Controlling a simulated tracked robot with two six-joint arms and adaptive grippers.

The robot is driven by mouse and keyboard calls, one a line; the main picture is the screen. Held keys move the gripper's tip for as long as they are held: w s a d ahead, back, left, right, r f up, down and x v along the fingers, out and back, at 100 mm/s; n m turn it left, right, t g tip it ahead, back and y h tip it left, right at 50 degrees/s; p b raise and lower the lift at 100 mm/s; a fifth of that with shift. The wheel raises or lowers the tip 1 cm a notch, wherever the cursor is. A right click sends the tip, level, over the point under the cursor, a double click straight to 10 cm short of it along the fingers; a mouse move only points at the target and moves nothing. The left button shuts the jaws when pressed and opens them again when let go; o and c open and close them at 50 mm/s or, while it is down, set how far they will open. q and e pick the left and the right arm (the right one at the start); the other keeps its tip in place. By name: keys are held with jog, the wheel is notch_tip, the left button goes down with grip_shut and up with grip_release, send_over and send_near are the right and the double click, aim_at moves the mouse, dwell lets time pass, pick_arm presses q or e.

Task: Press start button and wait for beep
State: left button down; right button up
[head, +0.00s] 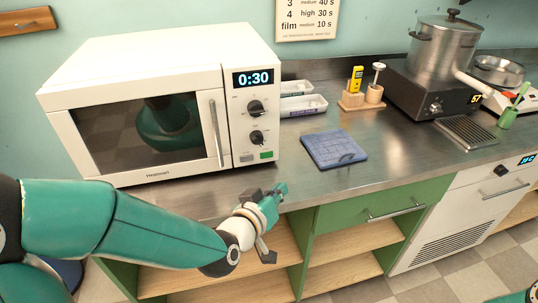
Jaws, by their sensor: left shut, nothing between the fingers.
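A white microwave (150,62) stands on the steel counter at the left, its door shut. Its display (253,78) reads 0:30. Two black knobs sit below the display, and under them are a grey button (246,158) and a green button (266,155). The frame does not show a label on either button. My left gripper (279,190) is shut and empty, at the counter's front edge below and slightly right of the green button. It is apart from the microwave panel. My right gripper is not in view.
A blue folded pad (333,149) lies on the counter right of the microwave. White trays (303,104) and a wooden holder (352,101) with a yellow device stand behind it. A steel pot (440,50) stands on a heater at the right. Open shelves are below the counter.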

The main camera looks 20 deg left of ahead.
aim_at(267, 155)
pick_arm(q)
jog(key=shift+w+a, duration=0.3)
jog(key=shift+w, duration=0.2)
jog(key=w+a, duration=0.2)
jog(key=w, duration=0.1)
jog(key=w+a, duration=0.1)
jog(key=w, duration=0.1)
jog(key=shift+a+f, duration=0.1)
jog(key=shift+a, duration=0.15)
jog(key=shift+w+a, duration=0.35)
jog(key=shift+w, duration=0.25)
dwell(0.5)
jog(key=shift+w+a+b, duration=0.1)
jog(key=shift+w+b, duration=0.05)
jog(key=shift+b, duration=0.2)
jog(key=shift+w+a, duration=0.2)
jog(key=shift+w, duration=0.05)
